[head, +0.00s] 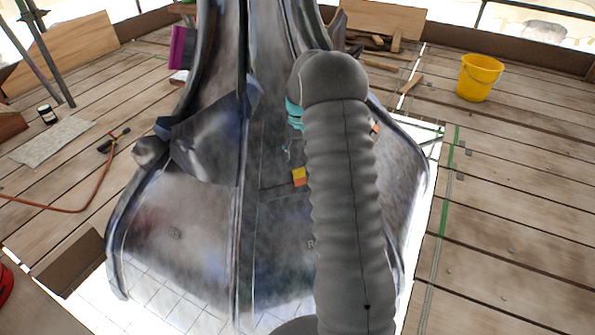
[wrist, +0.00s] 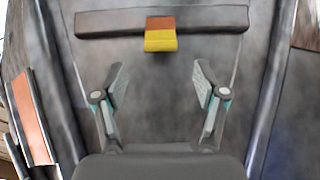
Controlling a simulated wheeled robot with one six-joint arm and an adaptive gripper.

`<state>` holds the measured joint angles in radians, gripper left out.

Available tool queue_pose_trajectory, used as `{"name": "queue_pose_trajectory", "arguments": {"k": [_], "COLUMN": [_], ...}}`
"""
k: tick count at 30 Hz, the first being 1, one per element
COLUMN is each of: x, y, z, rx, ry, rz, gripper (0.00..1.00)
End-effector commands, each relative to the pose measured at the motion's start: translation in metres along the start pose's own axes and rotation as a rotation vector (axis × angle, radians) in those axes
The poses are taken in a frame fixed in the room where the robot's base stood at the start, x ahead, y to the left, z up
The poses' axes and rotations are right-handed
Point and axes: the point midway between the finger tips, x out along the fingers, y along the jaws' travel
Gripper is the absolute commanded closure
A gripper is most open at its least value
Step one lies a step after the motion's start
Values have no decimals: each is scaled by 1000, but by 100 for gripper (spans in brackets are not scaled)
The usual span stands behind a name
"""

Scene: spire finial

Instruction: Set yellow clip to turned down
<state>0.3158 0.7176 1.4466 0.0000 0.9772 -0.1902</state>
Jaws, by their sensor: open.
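The yellow clip (head: 299,177) sits on the dark lead face of the spire, just left of my arm in the head view. In the wrist view the clip (wrist: 160,34) is on a dark horizontal bar (wrist: 105,23), with an orange-brown part above and a yellow part below. The yellow part hangs over the bar's lower edge. My gripper (wrist: 158,82) is open and empty, its two fingers apart below the clip and not touching it.
The spire (head: 185,210) flares out toward its base over pale sheeting. An orange-red strip (wrist: 30,115) stands at the left in the wrist view. A yellow bucket (head: 480,78) and a wooden-handled tool (head: 411,84) are on the planks at the right, where much floor is clear.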

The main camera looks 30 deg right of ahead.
Motion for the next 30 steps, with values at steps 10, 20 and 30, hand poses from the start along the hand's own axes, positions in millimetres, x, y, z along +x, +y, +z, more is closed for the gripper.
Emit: {"name": "queue_pose_trajectory", "arguments": {"k": [10,20,30], "x": [61,80,80], "y": [-2,-2,-2], "z": [0,-1,0], "rx": [-2,-3,-3], "ry": [-2,0,0], "rz": [0,0,0], "gripper": [28,28,58]}}
